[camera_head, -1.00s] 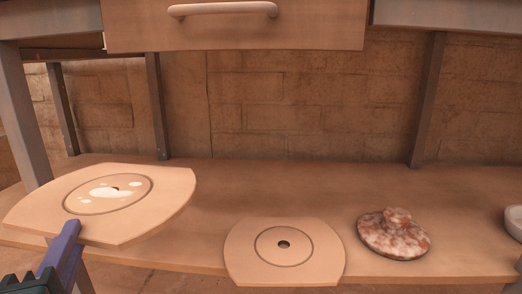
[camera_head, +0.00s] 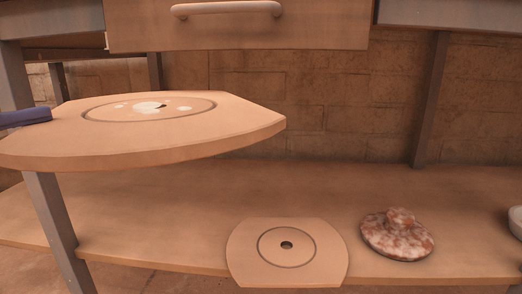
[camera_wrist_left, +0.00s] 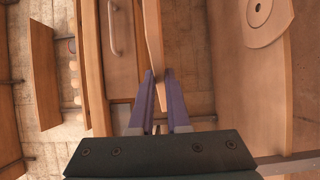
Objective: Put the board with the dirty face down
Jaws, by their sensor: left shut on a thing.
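The held board (camera_head: 190,138) is a wooden board with cut corners, a ring groove and a small central hole. White blotches (camera_head: 150,106) mark its upward face inside the ring. It is in the air at the left of the head view, close to level. My left gripper (camera_wrist_left: 159,90) is shut on its edge; in the head view only one purple finger (camera_head: 24,118) shows at the far left. In the left wrist view the board (camera_wrist_left: 154,40) shows edge-on between the purple fingers. A second board (camera_head: 286,275) lies on the shelf with a clean upward face. My right gripper is not in view.
The wooden shelf (camera_head: 190,200) has free room behind the second board. A mottled red-white lidded or knobbed object (camera_head: 397,238) stands to the right, and a white dish (camera_head: 515,222) is at the right edge. A drawer with a handle (camera_head: 227,8) is above.

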